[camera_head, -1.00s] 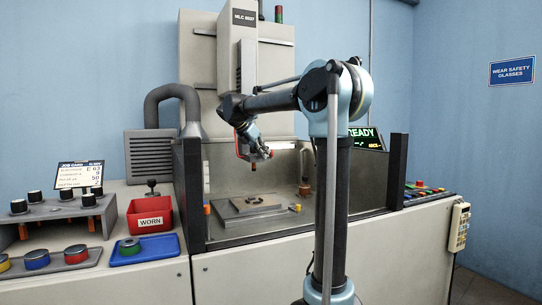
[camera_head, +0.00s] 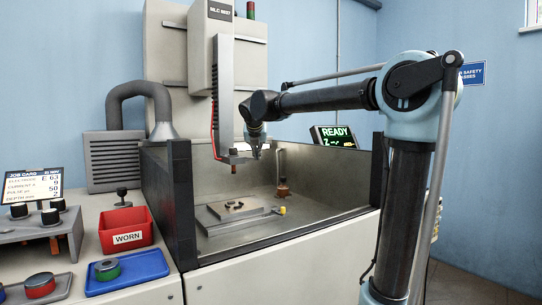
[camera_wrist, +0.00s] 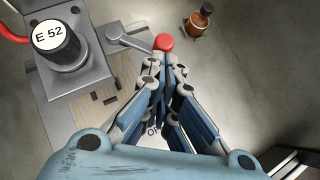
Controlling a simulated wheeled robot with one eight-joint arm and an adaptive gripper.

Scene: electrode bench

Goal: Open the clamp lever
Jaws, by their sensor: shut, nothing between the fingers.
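The clamp lever (camera_wrist: 130,40) is a grey arm with a red knob (camera_wrist: 163,42) at its end, seen at the top of the wrist view. It sits beside the grey holder block (camera_wrist: 78,75) that carries a black round piece marked E 52 (camera_wrist: 55,38). My gripper (camera_wrist: 164,62) is shut and empty, with its fingertips just below the red knob in the picture; whether they touch it I cannot tell. In the head view my gripper (camera_head: 257,153) is beside the lower end of the machine's column (camera_head: 223,100), above the tank. The lever is too small there to make out.
Dark tank walls (camera_head: 168,215) stand around the work area. A plate with a workpiece (camera_head: 235,210) lies on its floor, and a brown bottle (camera_wrist: 203,18) stands nearby. A red WORN bin (camera_head: 125,228) and blue tray (camera_head: 128,272) are outside at left.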

